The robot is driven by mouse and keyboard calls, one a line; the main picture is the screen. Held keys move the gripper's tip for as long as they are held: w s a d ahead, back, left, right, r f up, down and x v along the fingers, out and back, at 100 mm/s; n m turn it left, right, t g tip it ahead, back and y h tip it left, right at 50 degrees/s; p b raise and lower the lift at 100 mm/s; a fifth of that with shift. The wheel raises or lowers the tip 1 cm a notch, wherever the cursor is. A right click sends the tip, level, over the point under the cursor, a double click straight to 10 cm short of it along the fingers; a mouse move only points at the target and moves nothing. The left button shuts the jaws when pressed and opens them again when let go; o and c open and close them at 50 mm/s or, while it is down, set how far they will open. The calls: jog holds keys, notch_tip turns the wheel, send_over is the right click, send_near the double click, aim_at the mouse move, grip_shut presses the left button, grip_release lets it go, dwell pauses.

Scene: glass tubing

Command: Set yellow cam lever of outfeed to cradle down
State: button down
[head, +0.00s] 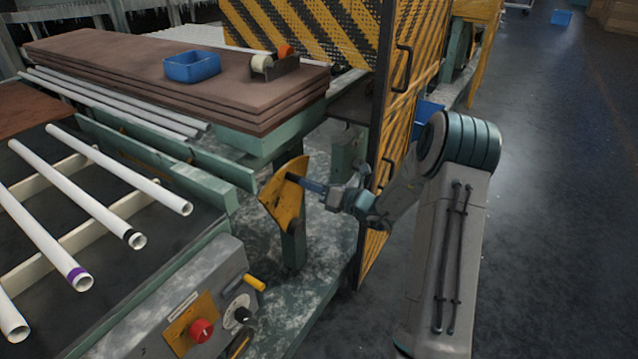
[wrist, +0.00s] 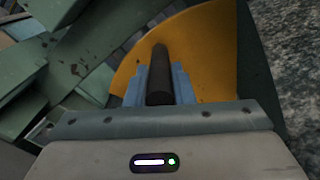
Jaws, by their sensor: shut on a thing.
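The yellow cam lever (head: 284,199) is a fan-shaped yellow plate on a green post beside the outfeed, in the middle of the head view. A dark round handle sticks out from its upper part. My gripper (head: 318,188) reaches in from the right and is shut on this handle. In the wrist view the handle (wrist: 159,62) lies between the two fingers of my gripper (wrist: 160,85), with the yellow plate (wrist: 205,45) behind it. The outfeed cradle (head: 75,240) is at the left, with pale rails and several white tubes lying across it.
A control box (head: 190,310) with a red knob and a small yellow handle stands at the front. A yellow-black striped guard door (head: 395,110) is close behind my arm. Stacked brown boards (head: 130,65) hold a blue bin (head: 192,67). Open floor (head: 560,200) lies at right.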

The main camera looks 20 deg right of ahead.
jog(key=c, duration=1.3)
grip_release()
jog(key=shift+o, duration=0.2)
jog(key=v, duration=1.4)
jog(key=shift+w, duration=0.1)
